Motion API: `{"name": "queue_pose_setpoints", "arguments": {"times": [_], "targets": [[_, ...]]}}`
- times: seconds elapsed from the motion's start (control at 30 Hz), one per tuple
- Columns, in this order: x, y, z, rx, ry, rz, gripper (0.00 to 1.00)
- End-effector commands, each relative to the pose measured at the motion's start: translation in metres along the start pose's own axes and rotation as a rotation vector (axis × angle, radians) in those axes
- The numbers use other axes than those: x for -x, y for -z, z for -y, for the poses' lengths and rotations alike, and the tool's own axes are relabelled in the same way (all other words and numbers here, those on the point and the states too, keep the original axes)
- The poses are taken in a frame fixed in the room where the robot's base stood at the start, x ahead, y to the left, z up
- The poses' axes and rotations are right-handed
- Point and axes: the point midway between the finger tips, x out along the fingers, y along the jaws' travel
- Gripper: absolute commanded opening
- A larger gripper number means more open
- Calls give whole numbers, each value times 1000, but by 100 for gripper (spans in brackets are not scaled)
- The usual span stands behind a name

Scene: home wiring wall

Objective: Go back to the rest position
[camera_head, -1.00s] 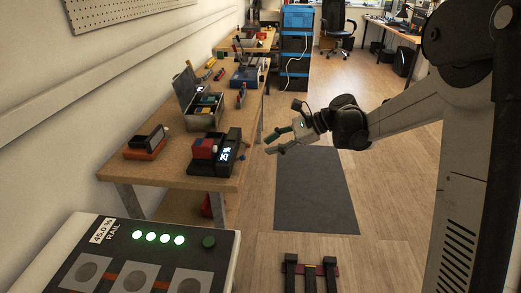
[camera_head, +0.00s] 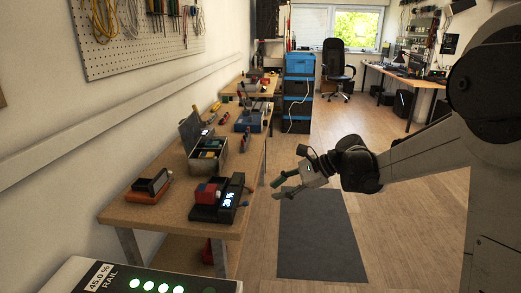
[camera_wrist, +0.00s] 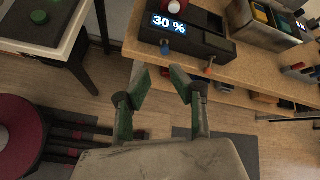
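My gripper (camera_head: 283,187) is at the end of my arm, out over the floor to the right of the wooden workbench (camera_head: 150,214). In the wrist view its two green fingers (camera_wrist: 160,82) stand apart with nothing between them. The fingers are near the bench's front edge in that view, and I see no contact with it. A black device with a lit display (camera_head: 228,199) stands on the bench to the left of the gripper. Its display reads 30 % in the wrist view (camera_wrist: 168,23).
A panel with green lights (camera_head: 100,277) is at the lower left. A toolbox (camera_head: 207,158) and an orange-based device (camera_head: 148,188) sit on the bench. Blue and black crates (camera_head: 298,90) and an office chair (camera_head: 337,68) stand farther back. Open floor and a dark mat (camera_head: 318,240) lie right of the bench.

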Motion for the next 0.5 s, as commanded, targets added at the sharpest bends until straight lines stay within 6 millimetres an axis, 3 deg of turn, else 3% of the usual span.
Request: {"name": "queue_pose_setpoints", "arguments": {"times": [0.13,0.5], "targets": [[22,-26,-20,128,-7,-99,21],[75,-67,-82,487,-72,-352,21]]}}
